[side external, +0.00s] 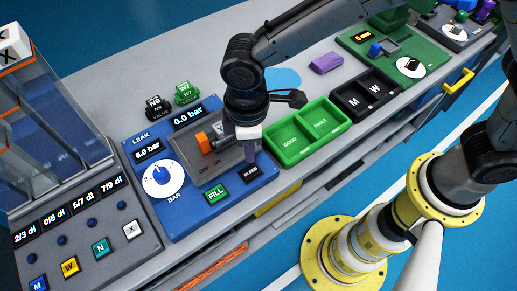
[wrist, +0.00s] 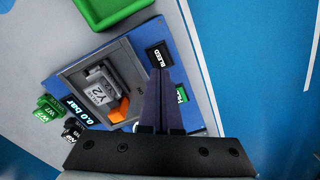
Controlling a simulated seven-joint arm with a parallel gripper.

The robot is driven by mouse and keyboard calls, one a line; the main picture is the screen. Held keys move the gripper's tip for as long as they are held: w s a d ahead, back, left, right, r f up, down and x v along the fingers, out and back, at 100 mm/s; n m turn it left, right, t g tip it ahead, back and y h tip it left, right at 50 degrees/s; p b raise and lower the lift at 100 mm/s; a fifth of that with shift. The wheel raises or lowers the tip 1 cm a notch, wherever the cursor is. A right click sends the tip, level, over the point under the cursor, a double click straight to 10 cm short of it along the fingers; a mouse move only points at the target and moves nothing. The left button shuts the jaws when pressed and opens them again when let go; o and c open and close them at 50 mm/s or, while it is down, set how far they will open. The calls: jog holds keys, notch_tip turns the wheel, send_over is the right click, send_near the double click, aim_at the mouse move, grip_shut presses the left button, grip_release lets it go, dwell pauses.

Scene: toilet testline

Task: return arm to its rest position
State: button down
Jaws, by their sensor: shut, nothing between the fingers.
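My gripper (side external: 250,158) is over the blue leak test panel (side external: 182,222), with its fingers pointing down close to the BLEED button (side external: 251,173). In the wrist view the fingers (wrist: 159,72) are together and empty, with their tips beside the BLEED button (wrist: 159,56). I cannot tell whether they touch it. A grey valve marked Y2 (wrist: 98,93) sits in the panel's recessed bay, next to an orange part (wrist: 119,106). In the side view my wrist hides most of this valve.
A green GOOD/FAULT tray (side external: 309,133) and a black M/W tray (side external: 366,93) stand to the right. Valves N9 (side external: 154,107) and W7 (side external: 187,93) stand behind the panel. A tall clear dispenser (side external: 58,115) is at the left. A purple block (side external: 326,63) lies farther back.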

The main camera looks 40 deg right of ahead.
jog(key=shift+w, duration=0.1)
jog(key=w+d+r+m+t+y, duration=0.1)
jog(key=w+d+r+m+t, duration=0.15)
jog(key=d+r, duration=0.6)
jog(key=w+d+r+m+t, duration=0.1)
jog(key=w+d+r+m, duration=0.15)
jog(key=d+r, duration=0.6)
jog(key=s+d+r+m+t, duration=0.2)
jog(key=s+d+r+m, duration=0.2)
jog(key=s+d, duration=0.55)
jog(key=s+d+f+m+h, duration=0.1)
jog(key=s+d+f+m, duration=0.2)
jog(key=s+d+f, duration=0.2)
jog(key=s, duration=0.3)
jog(key=shift+s, duration=0.25)
dwell(0.6)
